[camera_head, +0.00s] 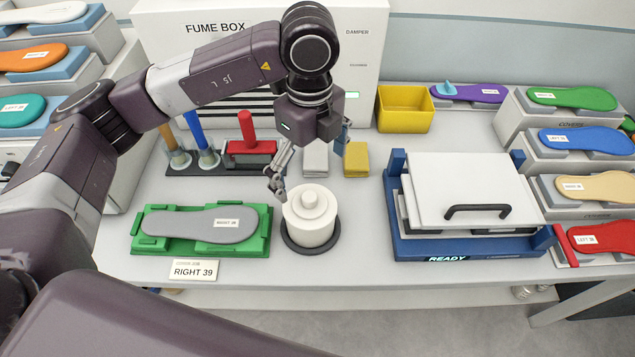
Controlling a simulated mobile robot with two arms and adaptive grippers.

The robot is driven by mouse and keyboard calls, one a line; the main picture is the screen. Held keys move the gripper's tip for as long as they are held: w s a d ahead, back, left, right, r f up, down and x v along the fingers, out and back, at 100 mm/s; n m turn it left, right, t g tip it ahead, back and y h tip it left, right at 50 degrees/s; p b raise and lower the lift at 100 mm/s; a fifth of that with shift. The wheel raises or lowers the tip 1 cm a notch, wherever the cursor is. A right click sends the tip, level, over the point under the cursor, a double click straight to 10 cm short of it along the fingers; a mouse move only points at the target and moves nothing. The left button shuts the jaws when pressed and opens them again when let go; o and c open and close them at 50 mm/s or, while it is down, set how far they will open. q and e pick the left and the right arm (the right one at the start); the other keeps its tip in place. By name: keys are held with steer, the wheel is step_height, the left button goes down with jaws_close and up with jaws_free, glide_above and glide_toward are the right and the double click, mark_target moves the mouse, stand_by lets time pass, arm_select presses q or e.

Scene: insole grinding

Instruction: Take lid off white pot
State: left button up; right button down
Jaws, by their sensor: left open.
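The white pot (310,231) stands upright on a dark round base (293,247) near the middle of the table. Its white lid (311,205) sits on top, with a round knob (309,197) at its centre. My left gripper (310,187) hangs from above just behind and above the lid. Its fingers are apart, one left of the knob and one farther back on the right. It holds nothing, and I cannot tell if a finger touches the lid. My right gripper is not in view.
A green fixture (148,240) with a grey insole (205,224) lies left of the pot. A blue press (440,250) with a white top stands at right. Behind are a tool rack (185,170), a yellow block (356,159) and a yellow bin (404,108). Bare table lies between pot and press.

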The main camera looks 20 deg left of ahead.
mark_target(309, 196)
arm_select(q)
steer(key=shift+f, duration=0.25)
steer(key=s+f+p, duration=0.1)
steer(key=f+p, duration=0.1)
steer(key=f, duration=0.1)
steer(key=shift+s+a+p, duration=0.1)
steer(key=shift+s+p, duration=0.25)
steer(key=f, duration=0.1)
steer(key=f+p, duration=0.1)
steer(key=shift+w+f, duration=0.2)
steer(key=shift+f, duration=0.7)
steer(key=c, duration=1)
steer(key=shift+s, duration=0.2)
steer(key=c, duration=0.8)
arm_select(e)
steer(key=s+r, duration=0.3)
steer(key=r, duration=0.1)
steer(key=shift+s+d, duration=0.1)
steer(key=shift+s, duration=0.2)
